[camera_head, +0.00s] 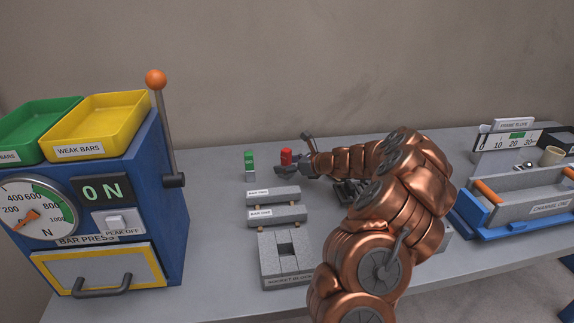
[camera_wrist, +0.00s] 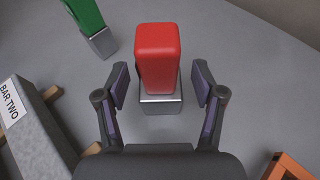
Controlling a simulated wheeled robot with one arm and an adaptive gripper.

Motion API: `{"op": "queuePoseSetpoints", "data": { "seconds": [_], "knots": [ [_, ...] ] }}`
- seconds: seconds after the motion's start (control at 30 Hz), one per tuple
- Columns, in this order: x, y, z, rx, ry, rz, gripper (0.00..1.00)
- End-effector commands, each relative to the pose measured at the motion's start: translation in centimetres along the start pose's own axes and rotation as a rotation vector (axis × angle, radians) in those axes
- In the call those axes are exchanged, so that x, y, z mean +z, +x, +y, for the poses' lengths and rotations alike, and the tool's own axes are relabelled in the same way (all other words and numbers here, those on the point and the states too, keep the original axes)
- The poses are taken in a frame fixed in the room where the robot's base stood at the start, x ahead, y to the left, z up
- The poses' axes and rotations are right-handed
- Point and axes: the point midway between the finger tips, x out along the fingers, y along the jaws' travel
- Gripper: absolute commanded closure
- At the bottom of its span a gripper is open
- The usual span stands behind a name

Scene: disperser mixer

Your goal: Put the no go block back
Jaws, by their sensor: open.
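The no go block appears to be the red block with a metal lower end; it stands upright on the bench in the head view (camera_head: 286,155) and in the wrist view (camera_wrist: 157,55). My gripper (camera_wrist: 161,84) is open, with one finger on each side of the red block and a visible gap to both. In the head view my gripper (camera_head: 290,167) is low over the bench at the red block. A matching green block with a metal end (camera_head: 249,161) stands to the left; it also shows in the wrist view (camera_wrist: 88,18).
Bar one (camera_head: 277,215) and bar two (camera_head: 273,194) lie on supports in front, with the socket block (camera_head: 272,267) nearer. The blue bar press (camera_head: 165,225) stands left. A blue-framed channel unit (camera_head: 480,222) is right. Bare bench lies around the two blocks.

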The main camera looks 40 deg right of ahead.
Motion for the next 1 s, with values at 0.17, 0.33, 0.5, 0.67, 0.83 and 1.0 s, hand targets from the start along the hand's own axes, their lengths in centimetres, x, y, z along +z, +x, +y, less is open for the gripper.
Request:
{"op": "queuePoseSetpoints", "data": {
  "seconds": [0.17, 0.33, 0.5, 0.67, 0.83, 1.0],
  "knots": [
    [0.1, -0.1, 0.0, 0.000, 0.000, 0.000, 0.32],
    [0.1, -1.4, -0.1, -0.002, 0.002, 0.000, 0.32],
    [0.1, -4.0, -0.1, -0.003, 0.001, -0.001, 0.32],
    [0.1, -6.8, -0.1, -0.005, 0.001, 0.000, 0.32],
    [0.1, -9.4, -0.1, -0.003, 0.000, 0.000, 0.32],
    [0.2, -11.3, -0.1, -0.002, -0.001, -0.001, 0.32]
  ]
}}
